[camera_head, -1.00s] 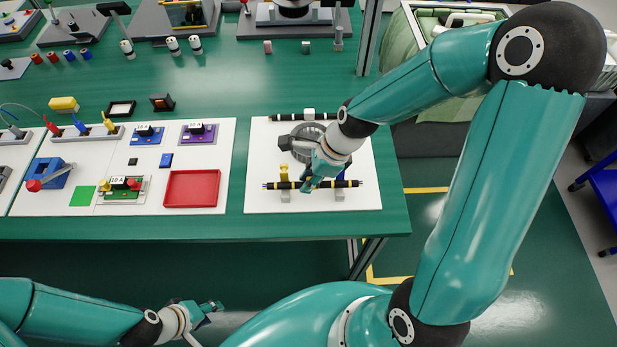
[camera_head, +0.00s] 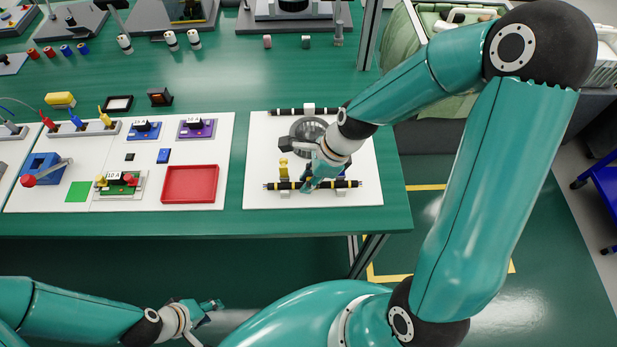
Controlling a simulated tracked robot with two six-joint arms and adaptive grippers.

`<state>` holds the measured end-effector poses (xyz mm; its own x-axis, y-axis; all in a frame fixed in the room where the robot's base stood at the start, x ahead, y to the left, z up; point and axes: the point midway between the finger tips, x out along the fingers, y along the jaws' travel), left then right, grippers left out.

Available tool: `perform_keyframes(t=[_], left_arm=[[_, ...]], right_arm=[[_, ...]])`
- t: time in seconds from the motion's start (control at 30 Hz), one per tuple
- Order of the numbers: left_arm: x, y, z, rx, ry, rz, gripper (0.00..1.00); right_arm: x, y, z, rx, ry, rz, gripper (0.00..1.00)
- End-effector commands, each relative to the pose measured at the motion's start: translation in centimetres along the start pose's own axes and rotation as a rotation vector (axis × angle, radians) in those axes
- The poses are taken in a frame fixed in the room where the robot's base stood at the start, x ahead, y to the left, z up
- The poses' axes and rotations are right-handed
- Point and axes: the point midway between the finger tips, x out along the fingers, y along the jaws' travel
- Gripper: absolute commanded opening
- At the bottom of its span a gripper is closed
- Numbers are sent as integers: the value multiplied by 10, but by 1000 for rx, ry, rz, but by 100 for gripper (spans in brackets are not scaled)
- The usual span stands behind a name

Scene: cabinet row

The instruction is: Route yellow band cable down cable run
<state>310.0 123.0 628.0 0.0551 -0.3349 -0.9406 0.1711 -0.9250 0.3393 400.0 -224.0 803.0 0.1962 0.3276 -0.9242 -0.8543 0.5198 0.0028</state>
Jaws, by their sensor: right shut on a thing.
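A black cable with yellow bands (camera_head: 278,186) lies level across white supports near the front of the right white board (camera_head: 260,203). Another black cable with white bands (camera_head: 285,112) lies along the back of the same board. My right gripper (camera_head: 309,185) is over the middle of the yellow band cable, with its fingers shut on it; my wrist hides part of the grip. A small yellow post (camera_head: 283,166) stands just behind the cable's left part. My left gripper (camera_head: 212,311) is low at the front, away from the table; its finger gap is too small to judge.
A grey round part (camera_head: 304,128) sits behind my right gripper. The table's right edge (camera_head: 401,200) is near.

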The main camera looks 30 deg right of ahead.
Motion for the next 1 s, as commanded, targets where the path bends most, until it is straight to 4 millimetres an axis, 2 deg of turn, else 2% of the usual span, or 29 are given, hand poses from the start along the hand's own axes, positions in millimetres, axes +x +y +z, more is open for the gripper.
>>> perform_keyframes(t=[0.3,0.33,0.47,0.5,0.83,1.0], left_arm=[[6,-2,0,0,0,0,40],[5,-2,0,0,0,0,40],[5,-2,0,0,0,0,40],[5,-2,0,0,0,0,40],[4,-2,0,0,0,0,40],[4,-2,0,0,0,0,40]], right_arm=[[8,0,-3,1,0,0,0],[7,0,-3,1,0,0,25],[7,0,-3,1,0,0,47],[7,0,-3,1,0,0,49],[5,0,-3,0,0,-1,49],[-11,-2,-2,0,-2,-5,49]])
